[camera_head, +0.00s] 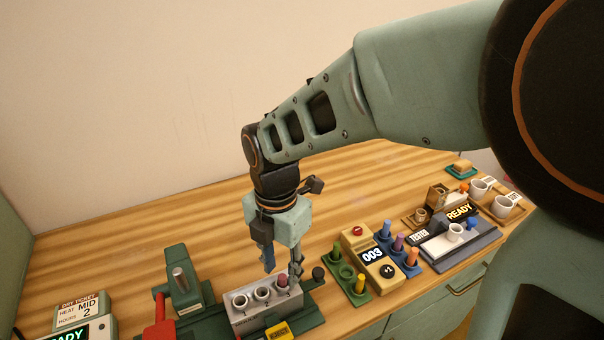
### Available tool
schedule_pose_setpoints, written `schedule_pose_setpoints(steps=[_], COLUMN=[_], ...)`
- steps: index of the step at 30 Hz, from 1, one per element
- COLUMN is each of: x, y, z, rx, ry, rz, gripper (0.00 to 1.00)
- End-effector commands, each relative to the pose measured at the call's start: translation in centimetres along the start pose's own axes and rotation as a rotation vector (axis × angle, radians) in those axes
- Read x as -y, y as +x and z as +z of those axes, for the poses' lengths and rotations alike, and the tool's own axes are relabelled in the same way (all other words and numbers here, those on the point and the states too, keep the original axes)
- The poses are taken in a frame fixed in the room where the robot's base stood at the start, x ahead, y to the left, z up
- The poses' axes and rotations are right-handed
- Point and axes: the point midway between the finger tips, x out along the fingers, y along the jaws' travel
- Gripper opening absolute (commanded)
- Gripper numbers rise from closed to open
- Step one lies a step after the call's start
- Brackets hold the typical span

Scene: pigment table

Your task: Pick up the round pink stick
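A round pink stick (282,281) stands upright at the right end of a grey block (256,316), beside two white-rimmed round holes. My gripper (283,278) points down over the block's right part. Its two fingers are apart, one up and left of the stick and one close to its right side. The pink stick's top shows between them. I cannot tell whether the right finger touches it. The stick's lower part is hidden in the block.
A green press (187,284) with a red handle stands left of the block. A yellow counter box (369,257) stands right, between green and blue racks of coloured pegs. Further right are a tester (458,238) and white cups (480,188). The table's back is clear.

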Motion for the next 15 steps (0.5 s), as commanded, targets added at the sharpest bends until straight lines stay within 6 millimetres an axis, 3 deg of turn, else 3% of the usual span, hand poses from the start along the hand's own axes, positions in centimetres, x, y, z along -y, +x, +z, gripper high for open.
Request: schedule_pose_setpoints(steps=[4,12,15], x=[0.1,0.0,0.0], y=[1.8,2.0,2.0], z=[0.0,0.1,0.1], rx=[-0.001,0.000,0.000], ry=[0.001,0.002,0.002], rz=[-0.001,0.000,0.000], gripper=[0.33,0.33,0.22])
